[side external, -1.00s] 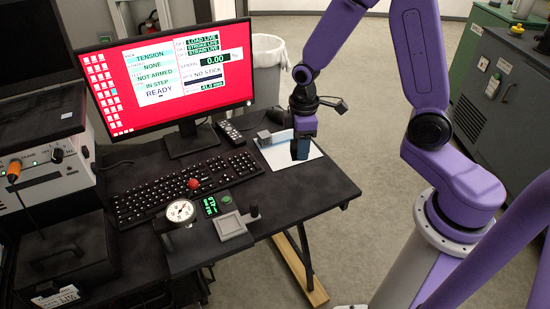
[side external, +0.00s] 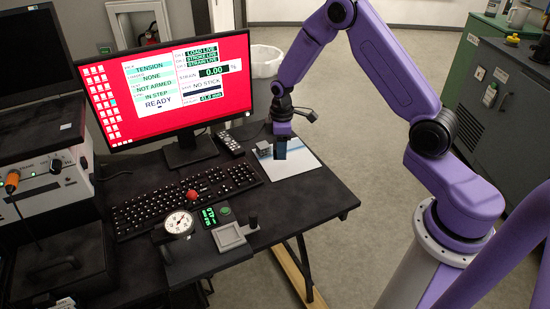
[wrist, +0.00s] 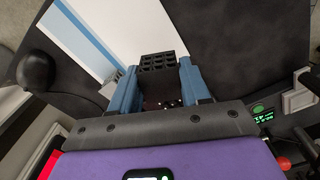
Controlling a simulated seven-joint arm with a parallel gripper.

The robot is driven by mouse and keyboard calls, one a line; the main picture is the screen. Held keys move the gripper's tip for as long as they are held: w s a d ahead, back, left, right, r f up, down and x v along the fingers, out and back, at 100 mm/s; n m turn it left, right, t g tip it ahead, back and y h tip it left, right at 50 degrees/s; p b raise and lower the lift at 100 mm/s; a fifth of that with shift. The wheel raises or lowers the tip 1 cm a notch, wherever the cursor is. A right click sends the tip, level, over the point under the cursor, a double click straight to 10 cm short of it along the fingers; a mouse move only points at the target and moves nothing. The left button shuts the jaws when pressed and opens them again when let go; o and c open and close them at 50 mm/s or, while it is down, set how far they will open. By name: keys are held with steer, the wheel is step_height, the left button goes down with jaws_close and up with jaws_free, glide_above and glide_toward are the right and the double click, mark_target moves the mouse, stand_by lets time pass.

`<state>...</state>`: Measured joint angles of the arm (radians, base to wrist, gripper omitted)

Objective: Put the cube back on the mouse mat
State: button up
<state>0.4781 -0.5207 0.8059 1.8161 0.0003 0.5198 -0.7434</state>
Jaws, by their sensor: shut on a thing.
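The cube (wrist: 160,68) is a dark lattice block with open cells, seen between the two blue fingers in the wrist view. My gripper (wrist: 158,80) is shut on it. In the side view my gripper (side external: 281,153) points down over the back part of the mouse mat, and its fingers mostly hide the cube. The mouse mat (side external: 298,164) is pale with a blue stripe and lies on the right end of the black table. It also shows at upper left in the wrist view (wrist: 122,22). I cannot tell the gap between cube and mat.
A small grey blocky object (side external: 263,148) is at the mat's back left, close beside my fingers. A remote (side external: 228,143), keyboard (side external: 180,194) and red-screened monitor (side external: 165,90) stand to the left. A dial gauge (side external: 179,223) and small grey tray (side external: 229,237) are nearer the front.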

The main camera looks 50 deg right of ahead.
mark_target(275, 167)
steer(key=w+f, duration=0.2)
steer(key=f, duration=0.1)
steer(key=shift+w+d+f, duration=0.15)
steer(key=shift+w, duration=0.2)
steer(key=shift+f, duration=1.55)
steer(key=shift+f, duration=0.1)
steer(key=o, duration=1.1)
